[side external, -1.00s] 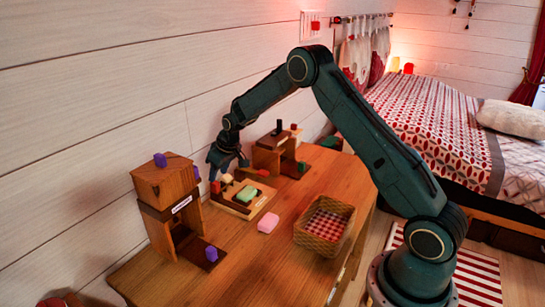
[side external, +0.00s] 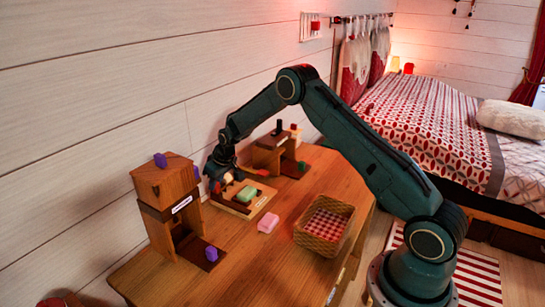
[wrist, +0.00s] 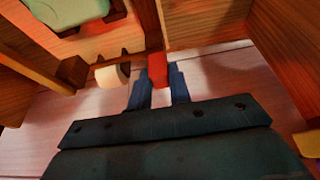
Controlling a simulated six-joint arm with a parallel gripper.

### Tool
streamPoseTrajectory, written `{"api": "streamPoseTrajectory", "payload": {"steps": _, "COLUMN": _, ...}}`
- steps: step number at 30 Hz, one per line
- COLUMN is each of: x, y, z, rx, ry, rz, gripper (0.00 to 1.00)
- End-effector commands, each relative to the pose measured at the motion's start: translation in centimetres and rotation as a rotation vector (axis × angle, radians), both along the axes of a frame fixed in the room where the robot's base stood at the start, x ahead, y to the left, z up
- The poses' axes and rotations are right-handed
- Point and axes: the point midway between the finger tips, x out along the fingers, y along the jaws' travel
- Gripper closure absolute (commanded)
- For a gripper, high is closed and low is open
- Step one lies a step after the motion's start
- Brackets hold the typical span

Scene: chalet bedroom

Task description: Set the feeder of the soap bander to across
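A low wooden device (side external: 243,209) in the middle of the desk carries a green soap-like block (side external: 246,194); I take it for the soap bander. My gripper (side external: 217,184) is down at its back left corner. In the wrist view my gripper's fingers (wrist: 159,84) stand on either side of a small red block (wrist: 157,66), with no clear gap on either side. A white roller (wrist: 112,75) on a wooden bar is just left of the fingers. The green block shows at the top left there too (wrist: 75,14). I cannot tell which way the feeder points.
A tall wooden stand (side external: 168,186) with a label and purple blocks is at the left. Another wooden stand (side external: 268,158) is behind the device. A pink block (side external: 268,223) and a wicker basket (side external: 322,243) sit in front. The desk's front left (side external: 240,270) is clear.

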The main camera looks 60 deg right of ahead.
Motion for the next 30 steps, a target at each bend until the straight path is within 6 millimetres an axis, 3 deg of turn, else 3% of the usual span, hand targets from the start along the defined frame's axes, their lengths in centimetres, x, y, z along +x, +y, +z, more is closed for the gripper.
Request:
{"api": "streamPoseTrajectory", "payload": {"steps": 3, "x": 0.0, "y": 0.0, "z": 0.0, "rx": 0.0, "ry": 0.0, "rz": 0.0, "gripper": 1.0}}
{"api": "streamPoseTrajectory", "payload": {"steps": 13, "x": -0.6, "y": -0.1, "z": 0.0, "rx": 0.0, "ry": 0.001, "rz": -0.001, "gripper": 1.0}}
{"api": "streamPoseTrajectory", "payload": {"steps": 30, "x": -6.5, "y": -0.1, "z": 0.0, "rx": -0.002, "ry": 0.002, "rz": -0.001, "gripper": 1.0}}
